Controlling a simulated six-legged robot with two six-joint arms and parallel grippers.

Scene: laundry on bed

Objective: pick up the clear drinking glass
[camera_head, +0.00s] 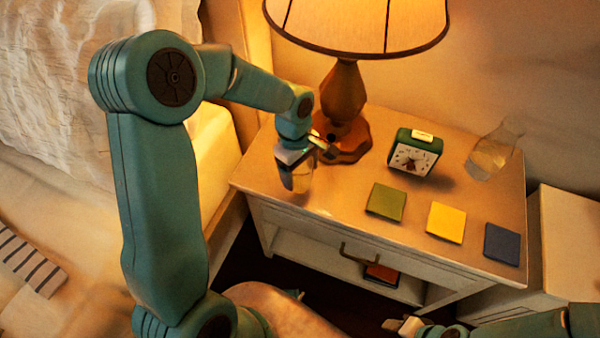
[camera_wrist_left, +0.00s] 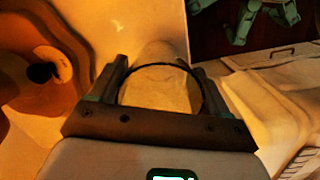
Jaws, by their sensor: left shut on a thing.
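The clear drinking glass (camera_head: 297,182) is at the left front part of the nightstand top, below my left gripper (camera_head: 295,160). The left wrist view shows the glass (camera_wrist_left: 160,88) between the two fingers, its round rim facing the camera. My left gripper (camera_wrist_left: 160,98) is shut on it. I cannot tell whether the glass base touches the nightstand. My right gripper (camera_head: 405,325) shows small at the bottom edge of the head view, low in front of the nightstand, and its jaws are not clear.
The nightstand (camera_head: 335,195) holds a lamp (camera_head: 345,100), a green clock (camera_head: 414,153), a clear carafe (camera_head: 492,154), and green (camera_head: 386,201), yellow (camera_head: 446,222) and blue (camera_head: 502,244) squares. The lamp base stands close behind my left gripper. A bed (camera_head: 60,140) is at left.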

